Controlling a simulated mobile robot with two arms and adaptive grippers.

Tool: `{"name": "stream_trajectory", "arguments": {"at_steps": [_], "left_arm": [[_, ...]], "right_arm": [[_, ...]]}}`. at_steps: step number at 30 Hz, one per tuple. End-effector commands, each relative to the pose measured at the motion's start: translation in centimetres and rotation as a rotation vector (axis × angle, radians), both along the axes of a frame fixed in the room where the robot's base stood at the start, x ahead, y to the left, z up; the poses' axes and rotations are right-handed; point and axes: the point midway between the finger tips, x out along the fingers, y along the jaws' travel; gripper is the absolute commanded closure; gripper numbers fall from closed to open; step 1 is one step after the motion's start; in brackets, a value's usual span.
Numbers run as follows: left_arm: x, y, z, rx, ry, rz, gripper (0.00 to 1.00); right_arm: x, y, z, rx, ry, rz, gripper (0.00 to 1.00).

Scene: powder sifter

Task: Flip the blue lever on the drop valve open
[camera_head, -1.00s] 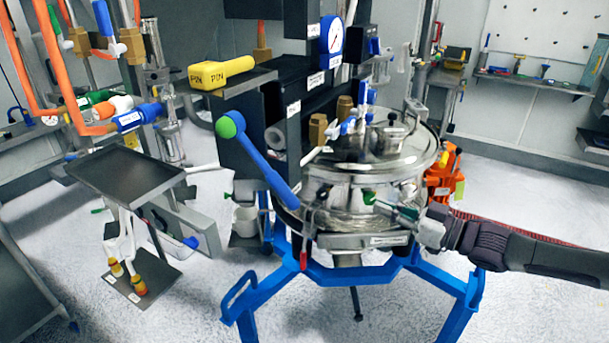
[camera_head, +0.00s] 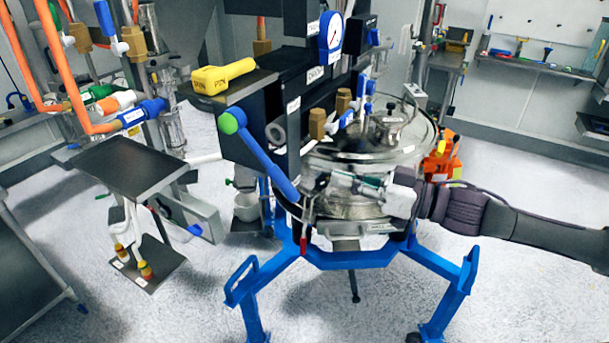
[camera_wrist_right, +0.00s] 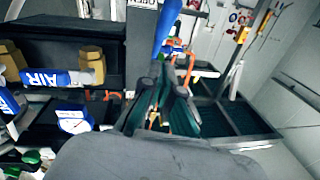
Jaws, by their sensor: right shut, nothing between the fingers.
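A long blue lever (camera_head: 268,160) with a green ball end slopes down to the right along the left side of the steel sifter vessel (camera_head: 345,210). I cannot tell from any label whether it is the drop valve's lever. A blue bar (camera_wrist_right: 167,28), perhaps the same lever, shows beyond my fingertips in the right wrist view. My right gripper (camera_head: 328,182) is in front of the vessel, pointing left, with its tips near the lever's lower end. Its dark fingers (camera_wrist_right: 162,85) are shut and empty. I cannot tell whether they touch the lever. My left gripper is not in view.
A dark shelf with a yellow pin tool (camera_head: 222,76) stands behind the lever. Smaller blue valve handles (camera_head: 367,88) rise above the vessel lid. A blue leg frame (camera_head: 350,257) supports the vessel. A black tray (camera_head: 125,165) is at left. Floor in front is open.

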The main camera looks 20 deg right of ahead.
Motion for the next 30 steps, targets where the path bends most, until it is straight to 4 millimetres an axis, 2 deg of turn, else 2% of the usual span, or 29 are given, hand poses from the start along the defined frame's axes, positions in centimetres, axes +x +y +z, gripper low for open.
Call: {"name": "stream_trajectory", "arguments": {"at_steps": [1,9,12,18,30], "left_arm": [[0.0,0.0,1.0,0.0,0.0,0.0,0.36],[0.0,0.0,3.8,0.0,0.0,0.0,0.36],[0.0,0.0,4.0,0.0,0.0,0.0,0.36],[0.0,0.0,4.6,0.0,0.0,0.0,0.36],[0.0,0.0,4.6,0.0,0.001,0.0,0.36]], "right_arm": [[0.5,0.4,0.7,0.006,-0.004,-0.002,1.0],[3.4,3.8,0.9,0.004,-0.003,0.0,1.0],[4.0,4.7,-0.8,0.004,0.003,0.0,1.0],[4.8,5.8,-2.2,0.0,0.001,-0.002,1.0],[4.9,6.0,-2.7,-0.001,0.001,-0.002,1.0]]}}
